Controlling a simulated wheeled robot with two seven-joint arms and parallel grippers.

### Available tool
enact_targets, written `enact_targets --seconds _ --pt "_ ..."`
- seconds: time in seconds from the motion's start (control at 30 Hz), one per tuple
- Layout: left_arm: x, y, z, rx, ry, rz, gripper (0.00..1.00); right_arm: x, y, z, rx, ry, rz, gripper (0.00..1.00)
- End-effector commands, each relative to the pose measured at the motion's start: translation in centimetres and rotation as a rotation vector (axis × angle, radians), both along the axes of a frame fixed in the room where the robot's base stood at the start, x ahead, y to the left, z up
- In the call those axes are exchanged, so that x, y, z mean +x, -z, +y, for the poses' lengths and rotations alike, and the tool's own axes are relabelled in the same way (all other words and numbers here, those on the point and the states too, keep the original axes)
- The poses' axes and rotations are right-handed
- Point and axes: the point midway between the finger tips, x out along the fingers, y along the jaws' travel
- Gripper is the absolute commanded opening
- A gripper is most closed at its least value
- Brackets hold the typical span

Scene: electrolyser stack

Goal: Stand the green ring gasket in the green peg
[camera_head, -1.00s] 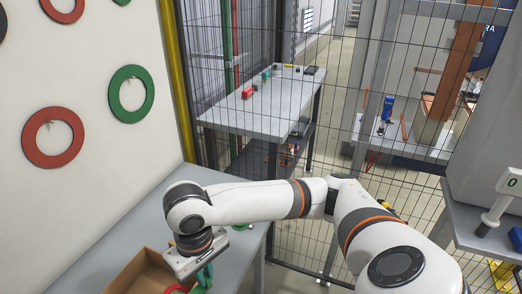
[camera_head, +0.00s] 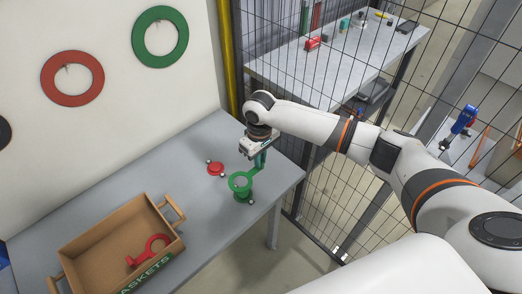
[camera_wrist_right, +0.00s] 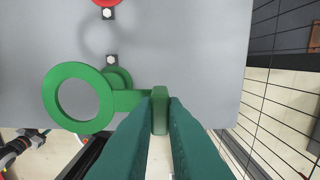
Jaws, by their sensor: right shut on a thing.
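The green ring gasket (camera_head: 240,179) is a flat ring with a short bar handle, also in the right wrist view (camera_wrist_right: 50,98). My right gripper (camera_head: 261,159) is shut on that handle, and its teal fingers (camera_wrist_right: 160,112) pinch the handle's end. The ring lies about level, facing up. The green peg (camera_head: 243,196) is on the table just below the ring in the head view. In the right wrist view the peg (camera_wrist_right: 124,74) shows partly beside the ring and handle, the rest hidden. I cannot tell whether ring and peg touch. My left gripper is out of view.
A red peg (camera_head: 215,168) stands left of the green one. A cardboard tray (camera_head: 84,240) holds a red ring gasket (camera_head: 149,251). A red ring (camera_head: 72,78) and a green ring (camera_head: 160,37) are on the wall. A wire fence (camera_head: 318,190) runs beyond the table (camera_head: 205,215).

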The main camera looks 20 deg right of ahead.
Motion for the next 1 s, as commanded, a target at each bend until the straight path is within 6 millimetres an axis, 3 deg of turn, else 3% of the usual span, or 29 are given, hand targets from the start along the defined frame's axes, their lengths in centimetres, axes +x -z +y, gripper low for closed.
enact_targets --seconds 0.47,0.7,1.0 --pt "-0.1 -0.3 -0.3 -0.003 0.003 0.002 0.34 0.3 0.2 -0.3 0.001 -0.012 0.0 0.0" --pt "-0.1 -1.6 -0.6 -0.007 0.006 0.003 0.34 0.2 0.0 -0.3 0.0 -0.012 0.002 0.0" --pt "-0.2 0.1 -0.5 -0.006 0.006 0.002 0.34 0.2 3.3 -0.2 0.001 -0.012 0.003 0.0"
